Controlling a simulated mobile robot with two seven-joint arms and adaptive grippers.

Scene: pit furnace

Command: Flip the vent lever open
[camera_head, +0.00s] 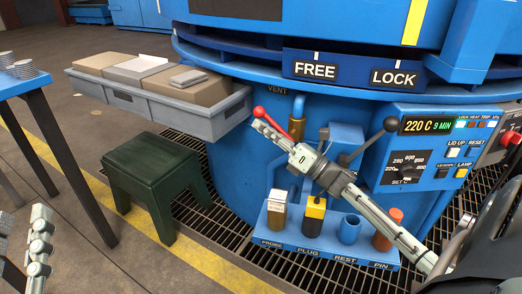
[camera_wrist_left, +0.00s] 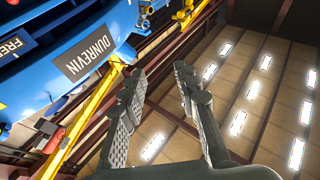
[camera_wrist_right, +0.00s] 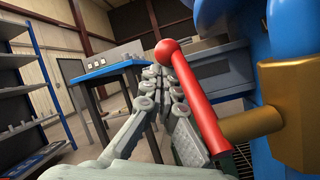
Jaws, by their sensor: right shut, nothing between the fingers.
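The vent lever (camera_head: 272,122) is a red bar with a round red knob, below the VENT label on the blue furnace wall. It sits on a brass fitting (camera_head: 297,125). My right gripper (camera_head: 261,127) reaches in from the right, its fingers shut and empty at the lever. In the right wrist view the lever (camera_wrist_right: 197,100) slants up to its knob, just right of the shut fingers (camera_wrist_right: 161,76). I cannot tell whether they touch it. My left gripper (camera_head: 40,225) is at the lower left edge, away from the lever; its wrist view shows open, empty fingers (camera_wrist_left: 158,82).
A grey tray of boxes (camera_head: 200,115) juts out left of the lever. A dark green stool (camera_head: 155,172) stands below. A black-knobbed lever (camera_head: 372,142) and control panel (camera_head: 430,160) are to the right. A holder (camera_head: 325,243) with several items lies under my right arm.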

